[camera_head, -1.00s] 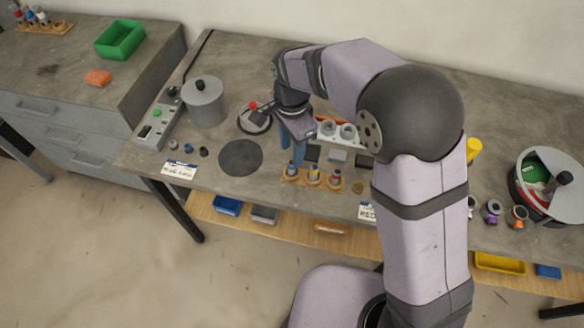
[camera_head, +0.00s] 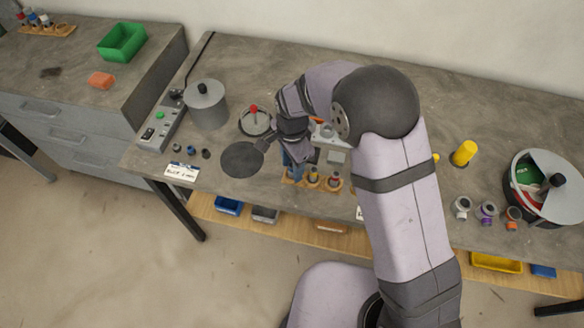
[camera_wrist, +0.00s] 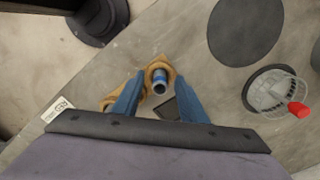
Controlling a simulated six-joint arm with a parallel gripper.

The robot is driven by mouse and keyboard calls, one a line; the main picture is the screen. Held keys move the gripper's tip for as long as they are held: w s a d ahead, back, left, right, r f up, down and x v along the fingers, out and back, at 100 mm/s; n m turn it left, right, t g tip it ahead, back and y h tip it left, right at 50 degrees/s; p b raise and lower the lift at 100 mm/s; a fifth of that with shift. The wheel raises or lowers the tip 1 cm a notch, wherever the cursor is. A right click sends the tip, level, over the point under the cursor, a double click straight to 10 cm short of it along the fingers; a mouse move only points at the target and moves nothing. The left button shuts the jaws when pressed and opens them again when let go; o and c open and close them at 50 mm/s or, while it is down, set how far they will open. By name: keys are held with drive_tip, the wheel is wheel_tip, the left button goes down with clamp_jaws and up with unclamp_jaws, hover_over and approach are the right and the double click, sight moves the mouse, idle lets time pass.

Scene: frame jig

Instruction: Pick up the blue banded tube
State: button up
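The blue banded tube (camera_wrist: 160,86) shows in the wrist view, seen from above with a dark open top and a blue band. It stands at the end of a wooden rack (camera_wrist: 157,66). My gripper (camera_wrist: 157,98) has two blue fingers spread apart, one on each side of the tube, with gaps visible. I cannot tell how far above the tube the fingertips are. In the head view my gripper (camera_head: 294,172) is over the left end of the rack (camera_head: 323,186) and mostly hides the tube there. Other tubes (camera_head: 313,175) stand to its right.
A round dark mat (camera_head: 241,160) lies left of the rack. A red-knobbed device (camera_head: 254,121), a grey pot (camera_head: 206,105) and a control box (camera_head: 161,125) are behind. A yellow cylinder (camera_head: 464,153), small cups and a round drum (camera_head: 529,170) stand at right.

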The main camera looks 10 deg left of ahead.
clamp_jaws()
wheel_tip(320, 180, up, 10)
drive_tip(key=shift+f+b, duration=0.1)
drive_tip(key=shift+b, duration=1.1)
wheel_tip(320, 180, up, 3)
drive_tip(key=p, duration=0.2)
drive_tip(key=shift+p, duration=0.4)
